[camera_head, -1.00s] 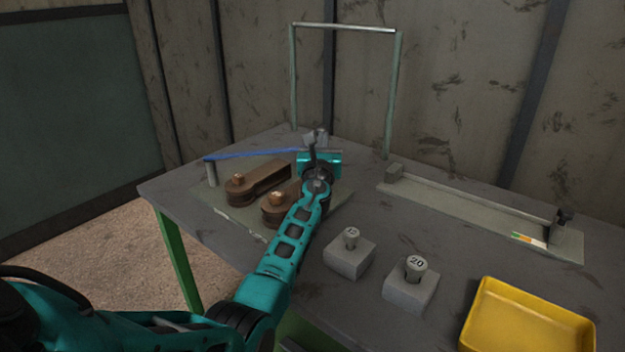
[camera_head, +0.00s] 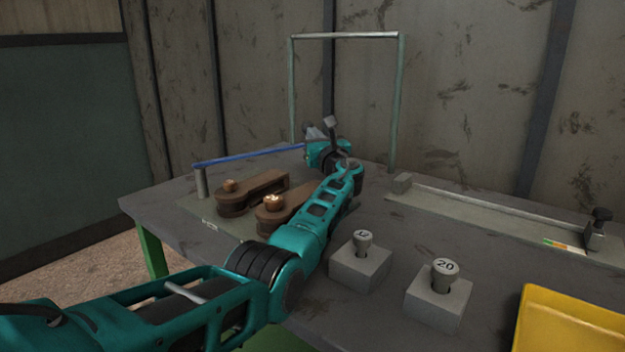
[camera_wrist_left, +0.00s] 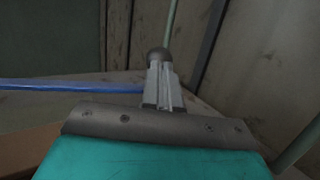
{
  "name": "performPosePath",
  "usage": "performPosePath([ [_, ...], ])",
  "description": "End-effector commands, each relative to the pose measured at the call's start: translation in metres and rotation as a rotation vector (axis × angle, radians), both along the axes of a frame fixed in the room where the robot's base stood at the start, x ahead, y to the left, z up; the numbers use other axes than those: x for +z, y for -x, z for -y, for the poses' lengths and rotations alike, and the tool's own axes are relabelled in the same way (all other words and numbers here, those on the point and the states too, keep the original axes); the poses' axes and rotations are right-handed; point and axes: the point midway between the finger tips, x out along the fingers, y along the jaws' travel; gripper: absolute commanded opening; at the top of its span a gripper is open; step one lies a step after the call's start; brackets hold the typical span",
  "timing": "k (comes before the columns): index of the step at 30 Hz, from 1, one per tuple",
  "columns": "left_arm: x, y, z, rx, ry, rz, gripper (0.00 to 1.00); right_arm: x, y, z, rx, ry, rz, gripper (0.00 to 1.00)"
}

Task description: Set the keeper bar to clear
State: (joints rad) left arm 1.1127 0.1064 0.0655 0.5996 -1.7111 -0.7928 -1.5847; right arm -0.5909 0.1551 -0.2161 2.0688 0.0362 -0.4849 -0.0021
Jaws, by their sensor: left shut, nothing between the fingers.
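The keeper bar appears to be the blue bar (camera_head: 250,156), running from a short post (camera_head: 201,181) at the left, behind two brown clamp-like blocks (camera_head: 250,193) (camera_head: 288,210). Its right end is hidden by my left gripper (camera_head: 314,132), which is at that end with fingers shut and empty. In the left wrist view the blue bar (camera_wrist_left: 60,85) runs in from the left to behind the shut fingers (camera_wrist_left: 163,88). A round grey knob (camera_wrist_left: 157,54) shows at the fingertips; I cannot tell whether they touch it. My right gripper is not in view.
A tall thin frame (camera_head: 399,105) stands behind. Weights marked 12 (camera_head: 363,240) and 20 (camera_head: 445,272) sit in grey blocks in front. A yellow tray (camera_head: 570,325) is at front right. A long rail fixture (camera_head: 480,203) lies at the right. Table between is clear.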

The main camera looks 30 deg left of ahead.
Motion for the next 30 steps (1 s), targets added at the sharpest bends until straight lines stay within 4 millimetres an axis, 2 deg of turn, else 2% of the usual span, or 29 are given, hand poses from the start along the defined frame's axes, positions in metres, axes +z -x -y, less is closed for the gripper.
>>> performPosePath([
  [3, -0.0008, -0.0005, -0.0011, 0.027, -0.001, 0.0, 0.0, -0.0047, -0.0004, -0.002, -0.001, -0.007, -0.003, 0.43],
  [26, 0.0003, -0.0006, -0.0019, 0.051, -0.001, 0.0, 0.0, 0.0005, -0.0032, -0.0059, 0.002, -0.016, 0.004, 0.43],
  [30, 0.0054, -0.0006, -0.0019, 0.052, 0.0, 0.001, 0.0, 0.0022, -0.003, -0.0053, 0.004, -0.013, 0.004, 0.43],
])
